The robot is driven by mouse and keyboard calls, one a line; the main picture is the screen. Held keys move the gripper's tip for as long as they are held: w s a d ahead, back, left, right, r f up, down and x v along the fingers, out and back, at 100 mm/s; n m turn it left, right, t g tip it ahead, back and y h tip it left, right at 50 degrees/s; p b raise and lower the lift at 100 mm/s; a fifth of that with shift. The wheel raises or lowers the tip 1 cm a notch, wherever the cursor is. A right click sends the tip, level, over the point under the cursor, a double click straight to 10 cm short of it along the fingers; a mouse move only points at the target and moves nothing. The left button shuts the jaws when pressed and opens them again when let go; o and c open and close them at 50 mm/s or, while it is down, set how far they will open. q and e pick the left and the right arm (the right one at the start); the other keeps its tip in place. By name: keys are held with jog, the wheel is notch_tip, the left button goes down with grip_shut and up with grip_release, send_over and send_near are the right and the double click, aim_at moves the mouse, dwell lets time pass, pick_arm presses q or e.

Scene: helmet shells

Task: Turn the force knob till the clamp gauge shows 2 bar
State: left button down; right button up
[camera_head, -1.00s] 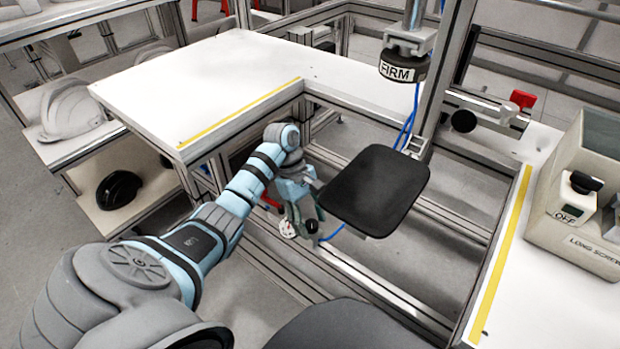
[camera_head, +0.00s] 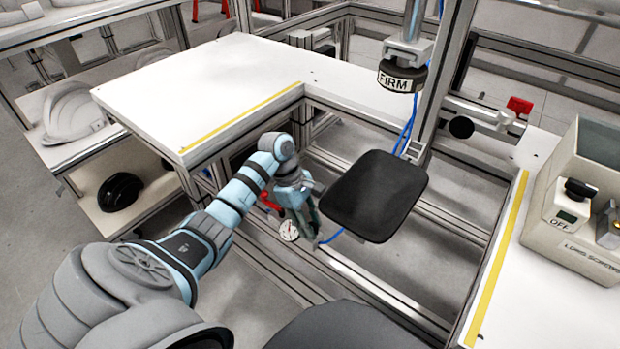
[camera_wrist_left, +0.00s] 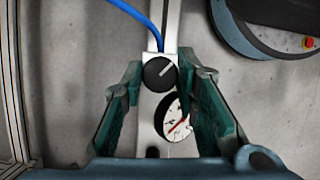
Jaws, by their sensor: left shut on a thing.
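The force knob (camera_wrist_left: 160,74) is a round black knob with a pale pointer line slanting to the upper right in the left wrist view. My left gripper (camera_wrist_left: 162,70) is shut on it, with one green finger on each side. The clamp gauge (camera_wrist_left: 174,119) is a white dial with a red needle just below the knob, partly covered by the right-hand finger. Its figures are too small to read. In the head view, my left gripper (camera_head: 312,232) is low beside the black pad, and the gauge (camera_head: 289,230) shows small at its left. The knob is hidden there.
A black pad (camera_head: 375,195) is right of my left gripper, under a black "FIRM" head (camera_head: 402,77). A white table (camera_head: 200,90) with a yellow edge strip stands behind. A blue hose (camera_wrist_left: 137,18) runs to the knob's bracket. A grey screw bin (camera_head: 572,250) stands at right.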

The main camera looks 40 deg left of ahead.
pick_arm(q)
jog(key=shift+s+r+n, duration=0.1)
jog(key=shift+n, duration=0.3)
jog(key=n+t+p, duration=0.1)
jog(key=n, duration=0.1)
jog(key=n+t+p, duration=0.1)
jog(key=n+p, duration=0.1)
jog(key=n, duration=0.1)
jog(key=shift+s+y+p, duration=0.1)
jog(key=shift+y+p, duration=0.2)
jog(key=shift+y, duration=0.1)
jog(key=n+t+y+p, duration=0.1)
jog(key=n+p, duration=0.1)
jog(key=n, duration=0.2)
jog(key=shift+d, duration=0.15)
jog(key=n+y+p, duration=0.1)
jog(key=n+p, duration=0.2)
jog(key=shift+n+t, duration=0.3)
jog(key=shift+n+y+p, duration=0.3)
pick_arm(e)
jog(key=s+a+r+g, duration=0.1)
jog(key=s+r, duration=0.6)
jog(key=shift+r, duration=0.2)
